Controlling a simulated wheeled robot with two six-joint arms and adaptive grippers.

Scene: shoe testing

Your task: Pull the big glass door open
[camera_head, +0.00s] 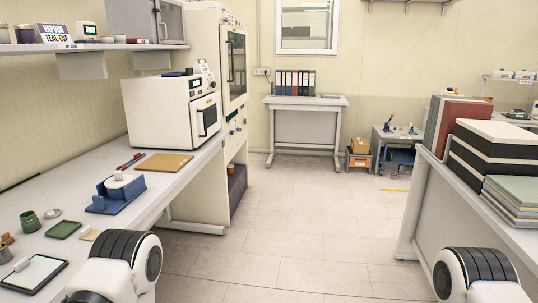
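The big glass door (236,66) is on the front of a tall white cabinet (206,62), beyond the left bench. It has a dark pane in a pale frame and looks closed. I see it at a steep angle, so its handle is hard to make out. Only white and black rounded links of my two arms show at the bottom left and bottom right. Both my grippers are out of view, and no part of me touches the door.
A white oven (160,112) stands on the left bench (185,172), before the cabinet. A blue fixture (117,195) and small items lie nearer. The right bench (418,205) carries stacked boards (485,150). The tiled floor (290,225) between the benches is clear.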

